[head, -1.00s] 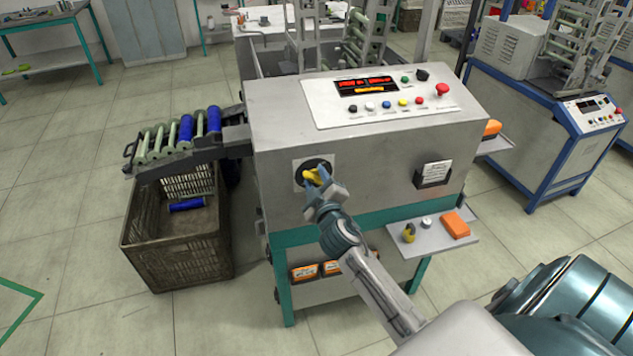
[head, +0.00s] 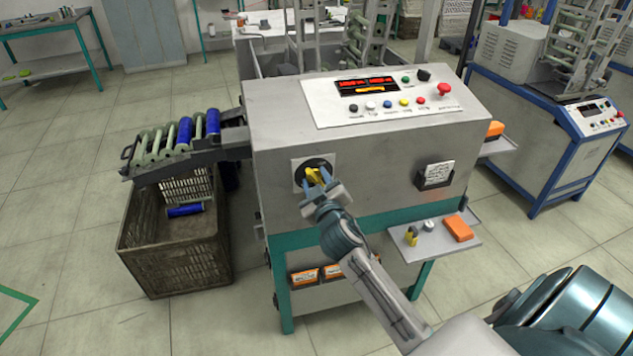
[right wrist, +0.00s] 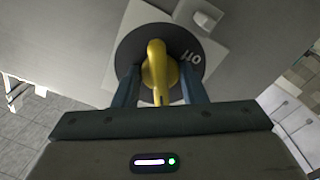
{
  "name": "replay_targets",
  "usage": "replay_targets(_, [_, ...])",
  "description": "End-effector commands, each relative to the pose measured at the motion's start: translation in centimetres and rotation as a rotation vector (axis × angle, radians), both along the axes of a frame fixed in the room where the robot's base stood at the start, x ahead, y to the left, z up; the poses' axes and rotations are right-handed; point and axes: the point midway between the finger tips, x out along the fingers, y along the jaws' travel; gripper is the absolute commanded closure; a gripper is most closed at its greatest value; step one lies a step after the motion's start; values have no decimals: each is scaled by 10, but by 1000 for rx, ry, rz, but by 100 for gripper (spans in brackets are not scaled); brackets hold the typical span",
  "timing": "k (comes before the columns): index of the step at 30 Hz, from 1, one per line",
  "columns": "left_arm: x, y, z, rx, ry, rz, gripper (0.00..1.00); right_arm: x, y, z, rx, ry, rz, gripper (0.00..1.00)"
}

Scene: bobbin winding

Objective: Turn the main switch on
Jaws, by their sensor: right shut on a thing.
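The main switch is a yellow knob (head: 313,177) on a black round dial (head: 322,162), set in a pale plate on the front of the grey machine. In the right wrist view the yellow knob (right wrist: 157,68) stands roughly upright in the picture on the dial (right wrist: 128,58). My left gripper is not in view.
A control panel with a lit display (head: 366,86), several buttons and a red mushroom button (head: 444,89) tops the machine. A small shelf (head: 455,245) with an orange box (head: 458,228) juts out at right. A brown crate (head: 172,262) stands at left under a bobbin chute.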

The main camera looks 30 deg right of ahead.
Motion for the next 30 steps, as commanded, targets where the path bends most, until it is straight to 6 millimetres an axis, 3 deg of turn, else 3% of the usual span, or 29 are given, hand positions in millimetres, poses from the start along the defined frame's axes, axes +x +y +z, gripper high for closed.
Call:
replay_targets(13, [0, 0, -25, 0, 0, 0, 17, 0, 0, -2, 226, -78, 0, 89])
replay_targets(25, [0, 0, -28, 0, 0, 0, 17, 0, 0, 0, 292, -98, -1, 89])
replay_targets(26, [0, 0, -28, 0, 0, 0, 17, 0, 0, 0, 291, -98, -1, 60])
replay_targets(30, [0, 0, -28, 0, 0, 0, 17, 0, 0, 0, 291, -98, -1, 33])
